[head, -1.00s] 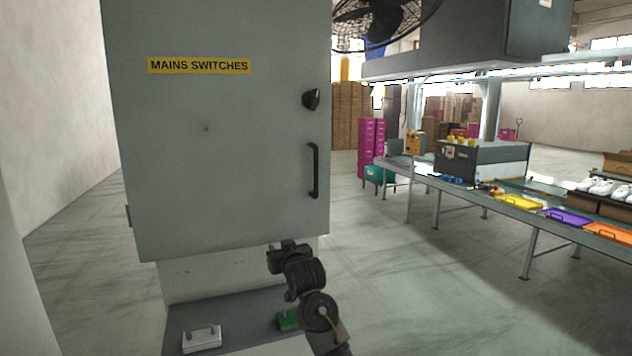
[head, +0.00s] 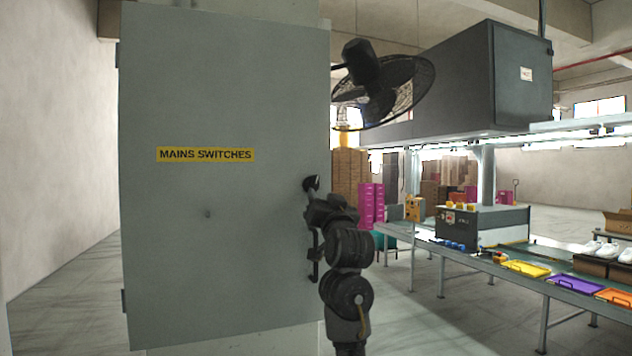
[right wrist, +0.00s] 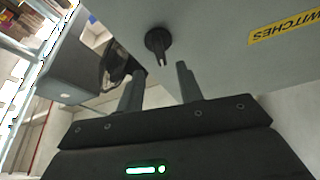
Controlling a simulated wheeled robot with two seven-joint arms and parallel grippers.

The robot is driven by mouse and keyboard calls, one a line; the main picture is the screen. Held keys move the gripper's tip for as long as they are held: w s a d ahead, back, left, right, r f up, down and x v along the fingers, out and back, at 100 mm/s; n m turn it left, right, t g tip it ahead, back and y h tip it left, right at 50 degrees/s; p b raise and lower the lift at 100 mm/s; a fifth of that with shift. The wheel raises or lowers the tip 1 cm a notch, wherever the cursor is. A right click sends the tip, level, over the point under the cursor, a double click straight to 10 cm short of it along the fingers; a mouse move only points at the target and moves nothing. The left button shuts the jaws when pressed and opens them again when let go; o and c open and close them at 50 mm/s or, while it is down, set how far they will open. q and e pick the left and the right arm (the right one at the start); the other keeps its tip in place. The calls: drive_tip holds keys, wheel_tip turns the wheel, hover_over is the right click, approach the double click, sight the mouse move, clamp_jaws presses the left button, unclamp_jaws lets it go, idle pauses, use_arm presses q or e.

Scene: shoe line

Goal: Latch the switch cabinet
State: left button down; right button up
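The grey switch cabinet (head: 220,240) fills the left of the head view. Its door looks closed and bears a yellow "MAINS SWITCHES" label (head: 205,154). A black latch knob (head: 311,183) sits near the door's right edge, above a black bar handle (head: 315,255) that my right arm partly hides. My right gripper (head: 318,200) is just below the knob. In the right wrist view its two fingers (right wrist: 158,88) are apart and empty, with the knob (right wrist: 158,42) just beyond their tips. They do not appear to touch it. My left gripper is out of view.
A black fan (head: 380,88) hangs right of the cabinet. A conveyor bench (head: 540,270) with a grey machine and coloured trays stands farther right. Pink crates (head: 371,203) and stacked boxes are behind. Floor between the cabinet and bench is clear.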

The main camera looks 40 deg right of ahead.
sight(316, 185)
drive_tip(key=p+x, duration=0.3)
drive_tip(key=x, duration=0.3)
drive_tip(key=shift+r, duration=0.1)
drive_tip(key=shift+w+d, duration=0.25)
drive_tip(key=shift+w, duration=0.2)
drive_tip(key=c, duration=0.6)
drive_tip(key=shift+s+n+y+b, duration=0.1)
drive_tip(key=shift+n+y+b, duration=0.4)
drive_tip(key=shift+n, duration=0.6)
drive_tip(key=shift+c, duration=0.3)
drive_tip(key=shift+n+t+y, duration=0.5)
drive_tip(key=shift+n, duration=0.6)
